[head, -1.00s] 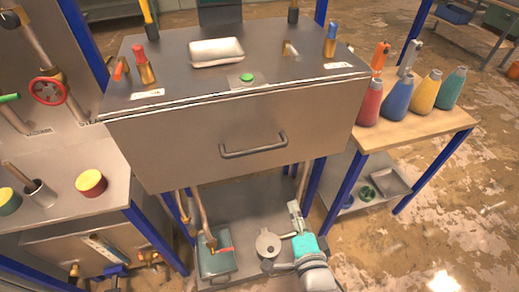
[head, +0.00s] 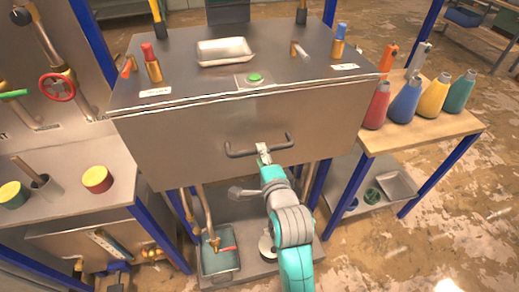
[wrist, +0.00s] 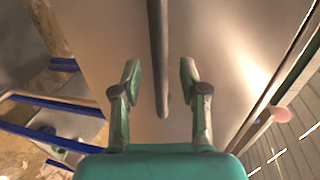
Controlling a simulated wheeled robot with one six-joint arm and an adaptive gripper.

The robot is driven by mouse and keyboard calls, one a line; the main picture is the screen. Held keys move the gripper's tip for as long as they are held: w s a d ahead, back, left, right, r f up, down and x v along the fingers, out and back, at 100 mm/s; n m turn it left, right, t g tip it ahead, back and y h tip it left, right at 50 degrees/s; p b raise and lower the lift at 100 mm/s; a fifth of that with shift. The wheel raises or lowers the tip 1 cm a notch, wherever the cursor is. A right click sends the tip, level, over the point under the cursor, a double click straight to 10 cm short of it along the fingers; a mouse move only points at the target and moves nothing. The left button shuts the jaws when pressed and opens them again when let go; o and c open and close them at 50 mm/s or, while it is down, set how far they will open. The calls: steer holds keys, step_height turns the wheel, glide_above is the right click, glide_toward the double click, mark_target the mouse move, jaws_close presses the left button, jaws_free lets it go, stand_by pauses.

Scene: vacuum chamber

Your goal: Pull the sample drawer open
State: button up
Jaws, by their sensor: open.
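The sample drawer (head: 190,150) is a wide grey metal front below the bench top, and it looks closed. Its dark bar handle (head: 240,152) runs across the middle of the front. My gripper (head: 263,150) is at the right part of the handle in the head view. In the wrist view the handle (wrist: 158,60) runs lengthwise between the two open fingers of my gripper (wrist: 160,85). Neither finger visibly presses on the bar. How deep the bar sits between the fingers is hard to tell.
A green button (head: 255,78) and a metal tray (head: 224,52) are on the bench top. Colored bottles (head: 405,100) stand on the right side table. A lower shelf holds a teal tray (head: 220,262). Blue posts (head: 160,238) flank the drawer.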

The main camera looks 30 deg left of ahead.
steer(key=shift+x, duration=1.75)
jaws_close()
